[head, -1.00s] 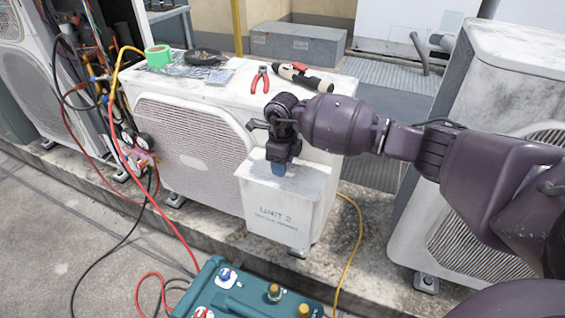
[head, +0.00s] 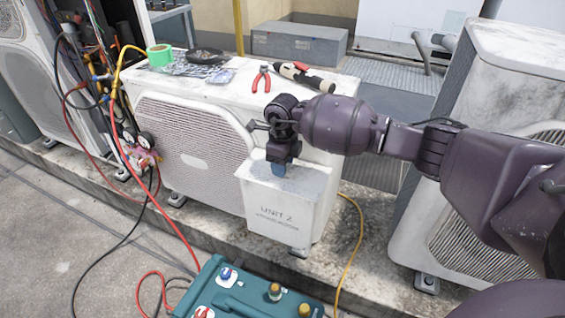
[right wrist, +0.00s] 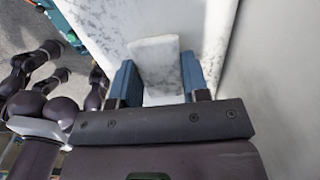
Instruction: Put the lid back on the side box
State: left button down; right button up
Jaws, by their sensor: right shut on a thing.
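The side box (head: 282,213) is a white, worn box marked "UNIT 2" against the front right of the middle condenser. A pale flat top, which looks like the lid (head: 313,178), lies at its upper end; I cannot tell whether it is fully seated. My right gripper (head: 279,170) points down over this top, with blue fingertips. In the right wrist view the gripper (right wrist: 158,85) is shut on a white speckled block, which looks like the lid's handle (right wrist: 156,58). The wrist hides part of the top.
The middle condenser (head: 190,155) carries red pliers (head: 261,78), another hand tool (head: 305,77), green tape (head: 159,55) and a black coil. A teal machine (head: 245,293) stands in front, with red and yellow hoses near it. Another condenser (head: 505,65) stands right.

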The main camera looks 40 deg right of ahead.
pick_arm(q)
jog(key=shift+f, duration=0.15)
pick_arm(e)
jog(key=shift+f, duration=0.15)
dwell(0.5)
jog(key=o, duration=1.2)
jog(key=shift+c, duration=0.2)
jog(key=shift+f, duration=0.1)
notch_tip(320, 180, up, 4)
jog(key=shift+w+f+p, duration=0.1)
jog(key=shift+p, duration=0.45)
notch_tip(320, 180, up, 6)
jog(key=shift+f+p, duration=0.1)
jog(key=shift+p, duration=0.7)
pick_arm(q)
jog(key=shift+s+a+r+n+g, duration=0.2)
jog(key=shift+s+a+n+g, duration=0.15)
jog(key=shift+s+n, duration=0.2)
pick_arm(e)
jog(key=shift+r, duration=0.65)
